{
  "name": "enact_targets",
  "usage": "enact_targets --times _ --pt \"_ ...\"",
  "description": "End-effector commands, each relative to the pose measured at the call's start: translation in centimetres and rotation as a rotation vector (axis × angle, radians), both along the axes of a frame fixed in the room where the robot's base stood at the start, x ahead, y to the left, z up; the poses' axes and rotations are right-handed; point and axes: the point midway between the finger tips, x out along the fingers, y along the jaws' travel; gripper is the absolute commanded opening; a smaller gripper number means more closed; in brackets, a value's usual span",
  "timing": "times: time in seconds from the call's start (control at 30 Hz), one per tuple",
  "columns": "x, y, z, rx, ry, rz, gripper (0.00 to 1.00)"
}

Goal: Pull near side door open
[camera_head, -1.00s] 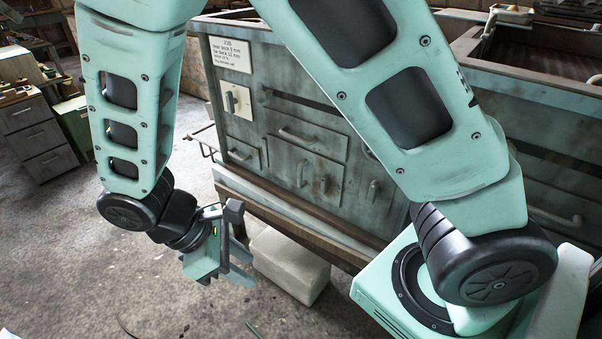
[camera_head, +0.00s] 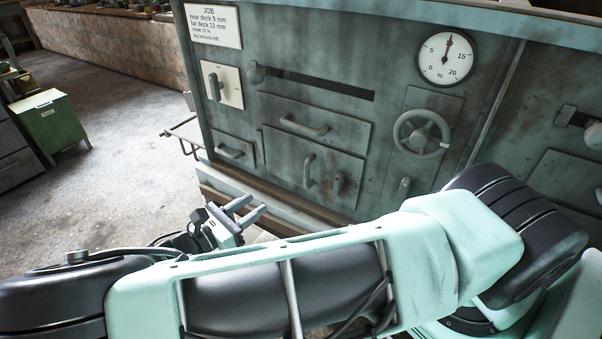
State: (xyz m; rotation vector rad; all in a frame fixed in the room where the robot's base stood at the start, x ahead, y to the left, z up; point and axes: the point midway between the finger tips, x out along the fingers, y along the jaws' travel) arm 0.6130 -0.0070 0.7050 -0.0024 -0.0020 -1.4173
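The weathered green-grey cabinet (camera_head: 400,40) fills the back. Low on its front is a door panel (camera_head: 280,155) with a vertical handle (camera_head: 308,171) and a small latch-like fitting (camera_head: 339,185) to its right. The panel looks flush and shut; my arm does not cover it. I cannot tell for sure that this is the near side door. My gripper (camera_head: 257,203) is left of and lower than that handle in the picture. Its two grey fingers stand apart with nothing between them, and it touches no handle that I can see.
Drawers with horizontal handles (camera_head: 304,126) are above and left of the panel. A handwheel (camera_head: 421,134) and a dial gauge (camera_head: 445,56) are at right. A wire rack (camera_head: 184,138) juts from the left corner. Floor at left (camera_head: 115,150) is clear; a green cabinet (camera_head: 48,120) stands beyond.

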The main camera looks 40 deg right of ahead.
Motion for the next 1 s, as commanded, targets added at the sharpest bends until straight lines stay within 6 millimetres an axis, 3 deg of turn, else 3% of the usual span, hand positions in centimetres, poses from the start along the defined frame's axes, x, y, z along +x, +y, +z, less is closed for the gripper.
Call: enact_targets --times 0.7,1.0 --pt "1.9 -13.9 0.0 0.000 0.001 -0.005 0.36" --pt "2.3 -16.2 0.0 0.002 0.000 -0.003 0.36"
